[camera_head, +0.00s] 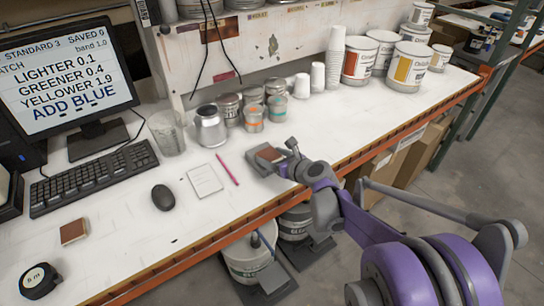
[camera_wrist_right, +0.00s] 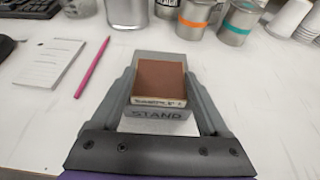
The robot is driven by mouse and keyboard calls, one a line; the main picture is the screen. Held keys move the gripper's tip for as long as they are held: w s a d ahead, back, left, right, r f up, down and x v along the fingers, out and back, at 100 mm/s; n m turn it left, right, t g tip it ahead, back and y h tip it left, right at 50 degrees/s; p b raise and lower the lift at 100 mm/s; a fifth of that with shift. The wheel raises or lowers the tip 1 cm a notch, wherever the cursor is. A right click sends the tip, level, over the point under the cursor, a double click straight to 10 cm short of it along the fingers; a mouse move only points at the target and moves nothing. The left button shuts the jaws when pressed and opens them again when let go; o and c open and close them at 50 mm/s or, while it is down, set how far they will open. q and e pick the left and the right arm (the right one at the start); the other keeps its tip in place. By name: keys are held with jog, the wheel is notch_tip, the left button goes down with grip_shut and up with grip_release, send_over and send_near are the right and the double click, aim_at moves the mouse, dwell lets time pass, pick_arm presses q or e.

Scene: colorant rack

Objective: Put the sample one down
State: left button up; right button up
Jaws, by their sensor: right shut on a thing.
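A brown sample block (camera_wrist_right: 160,82) with a pale, lettered front edge sits between the fingers of my right gripper (camera_wrist_right: 160,88); the lettering is too small to read. In the head view my right gripper (camera_head: 276,160) is low over the bench, with the brown block (camera_head: 270,153) at its tips. A grey stand marked STAND (camera_wrist_right: 160,115) is directly at the block, showing behind and in front of it. Whether the block rests fully on the stand is not clear. A second brown block (camera_head: 73,231) lies at the bench's front left. My left gripper is not in view.
A pink pencil (camera_head: 228,169) and a notepad (camera_head: 205,180) lie left of the gripper. A silver canister (camera_head: 210,127), small cans (camera_head: 253,118) and paint tins (camera_head: 405,66) stand behind. A mouse (camera_head: 163,197) and keyboard (camera_head: 94,178) are farther left. The bench edge (camera_head: 205,251) is near.

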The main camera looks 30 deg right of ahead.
jog(key=shift+f, duration=0.15)
jog(key=o, duration=1.2)
